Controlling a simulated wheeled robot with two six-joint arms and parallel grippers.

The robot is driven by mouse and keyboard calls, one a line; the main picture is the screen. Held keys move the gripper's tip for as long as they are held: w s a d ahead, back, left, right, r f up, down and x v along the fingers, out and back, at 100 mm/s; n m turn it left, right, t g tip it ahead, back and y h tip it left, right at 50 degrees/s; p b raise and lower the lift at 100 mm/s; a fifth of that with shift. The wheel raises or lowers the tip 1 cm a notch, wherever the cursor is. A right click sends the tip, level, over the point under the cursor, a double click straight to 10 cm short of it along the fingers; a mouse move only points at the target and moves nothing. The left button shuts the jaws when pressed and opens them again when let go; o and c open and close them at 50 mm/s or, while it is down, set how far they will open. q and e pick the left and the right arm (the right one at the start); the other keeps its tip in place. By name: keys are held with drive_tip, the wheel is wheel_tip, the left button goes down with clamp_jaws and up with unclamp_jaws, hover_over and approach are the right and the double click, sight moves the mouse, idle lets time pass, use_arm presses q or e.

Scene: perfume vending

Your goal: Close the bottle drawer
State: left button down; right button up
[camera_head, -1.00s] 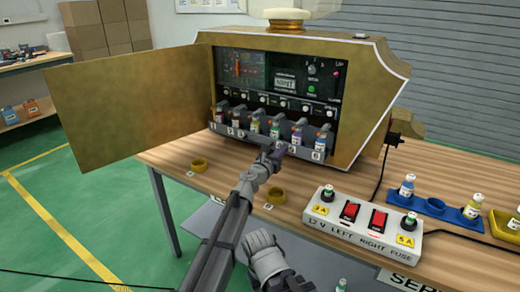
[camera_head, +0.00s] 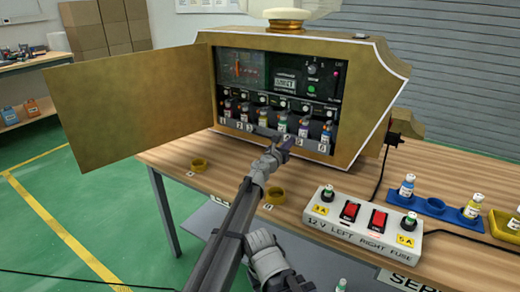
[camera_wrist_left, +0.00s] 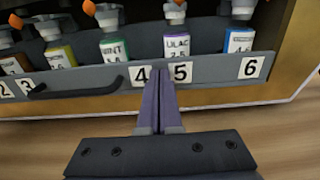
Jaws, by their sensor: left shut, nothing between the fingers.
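The bottle drawer (camera_head: 313,146) is the grey tray with a numbered front, low in the gold machine's opening. It sits nearly level with the opening's front; I cannot tell whether it is fully in. It holds a row of small bottles with coloured labels. My left gripper (camera_head: 284,146) is shut and empty, with its fingertips at the drawer front. In the left wrist view the purple-grey fingers (camera_wrist_left: 160,73) are together between labels 4 and 5 on the drawer front (camera_wrist_left: 215,73), seemingly touching it. A black handle (camera_wrist_left: 80,88) shows left of them.
The machine's gold door (camera_head: 130,95) stands wide open to the left. On the wooden table (camera_head: 310,172) are yellow rings (camera_head: 275,196), a white fuse box (camera_head: 362,218) with red switches, and a blue bottle holder (camera_head: 435,206) at the right.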

use_arm(q)
drive_tip(key=shift+x, duration=3.5)
drive_tip(key=shift+s+d, duration=0.15)
drive_tip(key=shift+d, duration=0.05)
drive_tip(key=shift+s, duration=0.1)
drive_tip(key=v, duration=1.2)
drive_tip(key=shift+a, duration=0.1)
drive_tip(key=shift+s+a, duration=0.1)
drive_tip(key=shift+a, duration=0.15)
